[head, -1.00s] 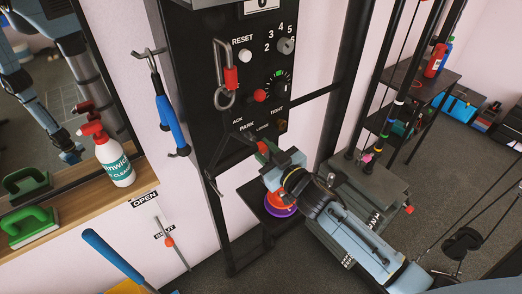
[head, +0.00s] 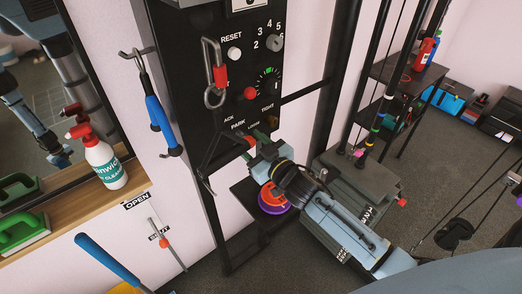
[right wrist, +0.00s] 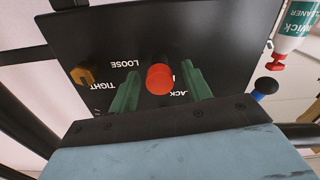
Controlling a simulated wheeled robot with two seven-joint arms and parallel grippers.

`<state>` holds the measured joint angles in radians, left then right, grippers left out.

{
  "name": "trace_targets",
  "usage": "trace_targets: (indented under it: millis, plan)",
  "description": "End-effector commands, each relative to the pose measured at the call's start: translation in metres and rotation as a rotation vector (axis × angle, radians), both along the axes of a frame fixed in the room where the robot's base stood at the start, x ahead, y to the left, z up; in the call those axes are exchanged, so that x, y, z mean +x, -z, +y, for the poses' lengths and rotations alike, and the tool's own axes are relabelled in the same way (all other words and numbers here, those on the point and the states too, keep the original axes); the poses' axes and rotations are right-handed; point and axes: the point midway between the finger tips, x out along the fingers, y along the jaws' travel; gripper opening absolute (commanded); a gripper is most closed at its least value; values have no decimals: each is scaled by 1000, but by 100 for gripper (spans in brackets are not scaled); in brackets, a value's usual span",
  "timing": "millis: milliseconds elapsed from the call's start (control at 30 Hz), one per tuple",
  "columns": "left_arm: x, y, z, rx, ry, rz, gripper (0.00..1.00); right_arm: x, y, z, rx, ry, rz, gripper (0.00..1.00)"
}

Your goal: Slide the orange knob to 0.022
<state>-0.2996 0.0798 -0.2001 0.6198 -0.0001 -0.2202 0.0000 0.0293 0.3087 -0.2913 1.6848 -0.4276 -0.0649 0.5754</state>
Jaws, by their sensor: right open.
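In the right wrist view a round orange-red knob (right wrist: 159,78) stands out from the black panel (right wrist: 220,50), between the two green fingers of my right gripper (right wrist: 160,90). The fingers are open, with a gap on each side of the knob. In the head view this knob (head: 249,140) shows small at my right gripper's tips (head: 253,140), on the lower panel by the PARK and LOOSE labels. An orange-yellow piece (right wrist: 82,76) sits beside the TIGHT label. My left gripper is not directly in view; an arm shows in the mirror.
Another red knob (head: 250,93) and a carabiner (head: 214,75) are higher on the panel. A blue-handled tool (head: 162,122) hangs to its left. A spray bottle (head: 104,163) stands on the wooden shelf (head: 75,205). A purple-and-orange disc (head: 272,199) lies below my right gripper.

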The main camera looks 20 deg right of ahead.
Motion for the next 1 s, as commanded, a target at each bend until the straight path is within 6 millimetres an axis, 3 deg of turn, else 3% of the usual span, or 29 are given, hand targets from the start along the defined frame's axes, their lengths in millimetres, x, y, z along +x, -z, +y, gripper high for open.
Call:
trace_targets:
  millis: [167, 600, 800, 1000]
  plan:
    - [0, 1, 0, 0, 0, -1, 0, -23, 2, -6, -2, -1, 3, 49]
    - [0, 6, 0, 0, 0, -1, 0, -103, 1, -28, 0, 0, 3, 49]
    - [0, 8, 0, 0, 0, -1, 0, -122, 0, -34, 0, 0, 0, 49]
    - [0, 8, 0, 0, 0, -1, 0, -126, 0, -35, -1, 0, 0, 49]
